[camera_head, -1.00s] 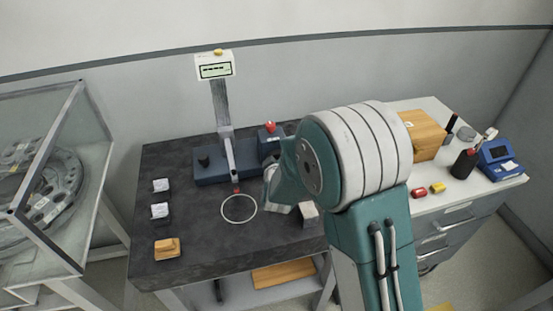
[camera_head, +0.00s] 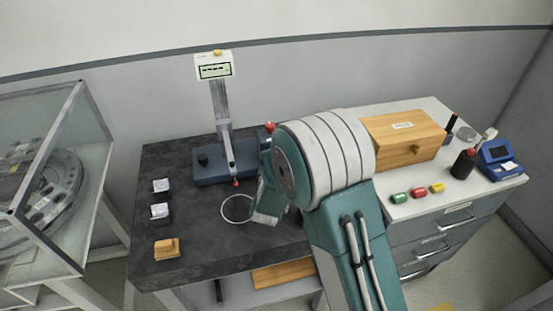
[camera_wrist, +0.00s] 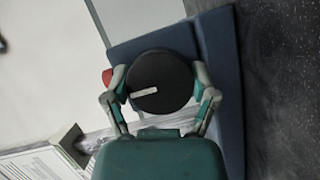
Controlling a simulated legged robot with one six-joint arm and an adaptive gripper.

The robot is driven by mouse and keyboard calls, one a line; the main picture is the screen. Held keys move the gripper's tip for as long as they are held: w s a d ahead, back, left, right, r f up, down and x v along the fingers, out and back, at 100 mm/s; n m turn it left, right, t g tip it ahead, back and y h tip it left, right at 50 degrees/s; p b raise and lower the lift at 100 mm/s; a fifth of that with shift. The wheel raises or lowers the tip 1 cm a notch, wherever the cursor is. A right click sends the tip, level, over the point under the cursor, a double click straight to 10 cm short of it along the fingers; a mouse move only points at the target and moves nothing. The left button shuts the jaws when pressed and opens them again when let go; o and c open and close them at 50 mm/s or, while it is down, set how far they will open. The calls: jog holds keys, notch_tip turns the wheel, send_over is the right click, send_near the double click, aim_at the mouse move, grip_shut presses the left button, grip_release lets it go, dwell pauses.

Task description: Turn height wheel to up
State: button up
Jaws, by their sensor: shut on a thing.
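The height wheel (camera_wrist: 158,98) is a round black knob with a white mark, seen face-on in the wrist view. It sits at the blue base (camera_wrist: 222,70) of the stand. My gripper (camera_wrist: 160,78) has one finger on either side of the wheel and is shut on it. The white mark lies nearly level, running from the wheel's middle to the left. In the head view the stand's blue base (camera_head: 210,178) shows on the dark table, with a column and a display (camera_head: 214,69) on top. My arm hides the wheel and the fingers there.
A red knob (camera_head: 270,127) stands close behind my arm and shows left of the wheel in the wrist view (camera_wrist: 107,77). A white ring (camera_head: 226,217) marks the dark table. Small blocks (camera_head: 160,211) lie at left. A wooden box (camera_head: 385,155) stands on the right cabinet.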

jog(key=shift+a+f, duration=0.1)
jog(key=shift+f, duration=0.05)
jog(key=o, duration=1)
jog(key=shift+a, duration=0.1)
jog(key=r, duration=0.9)
jog(key=shift+d+r, duration=0.2)
jog(key=shift+r, duration=0.1)
jog(key=shift+d+r, duration=0.1)
jog(key=shift+r, duration=0.1)
